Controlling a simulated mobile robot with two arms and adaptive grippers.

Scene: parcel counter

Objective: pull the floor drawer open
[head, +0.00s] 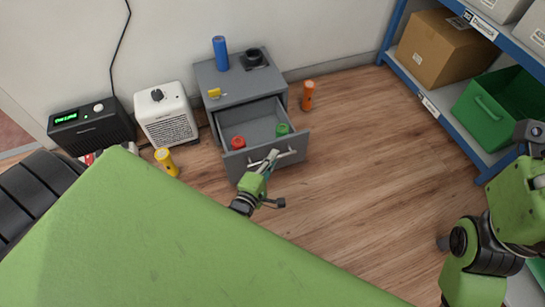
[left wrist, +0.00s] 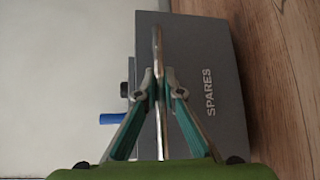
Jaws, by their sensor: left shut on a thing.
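The grey floor drawer (head: 265,160) stands pulled out of its small cabinet (head: 240,83). Inside it are a red item (head: 238,142) and a green item (head: 282,129). My left gripper (head: 272,157) is at the drawer front, shut on its bar handle (head: 289,154). In the left wrist view the fingertips (left wrist: 159,85) close on the handle bar (left wrist: 157,45), before the front marked SPARES (left wrist: 209,92). My right arm shows at the right of the head view; its fingers are not visible.
A blue cylinder (head: 220,53), a dark object (head: 254,58) and a small yellow item (head: 214,92) stand on the cabinet. An orange torch (head: 308,95) and a yellow torch (head: 166,161) stand on the floor beside it. A white heater (head: 167,115) is left; shelving (head: 440,115) is right. Floor between is clear.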

